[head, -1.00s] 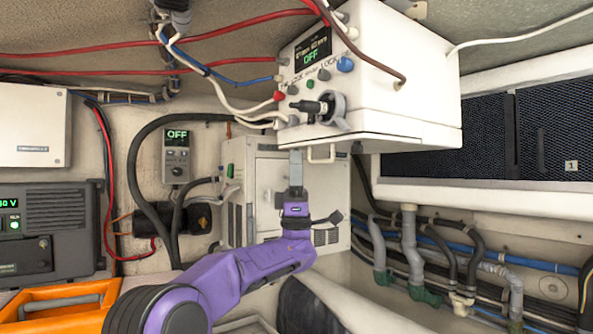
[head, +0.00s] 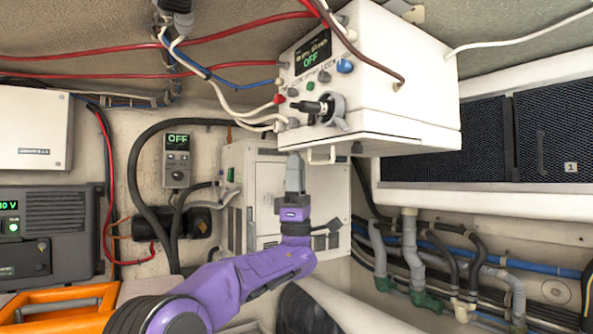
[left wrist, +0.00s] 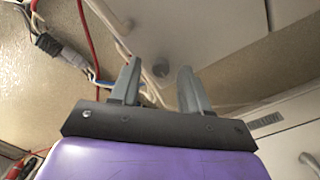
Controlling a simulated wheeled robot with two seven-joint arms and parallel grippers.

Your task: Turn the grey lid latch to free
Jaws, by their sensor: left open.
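A grey latch-like piece (head: 334,108) with a dark knob or handle sits low on the front of the white box hung at top centre. I cannot tell for sure that it is the lid latch, or how it is turned. My left gripper (head: 295,156) points up just below the box's lower front edge, under the grey piece and apart from it. In the left wrist view my gripper's two grey fingers (left wrist: 158,72) stand apart with nothing clearly between them. My right gripper is not in view.
The white box (head: 400,80) carries a display reading OFF, coloured knobs and cables. A small white handle (head: 322,155) hangs under it, right of my fingers. Red cables (head: 150,47) and a blue cable cross at upper left. A white cabinet (head: 290,180) stands behind my gripper.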

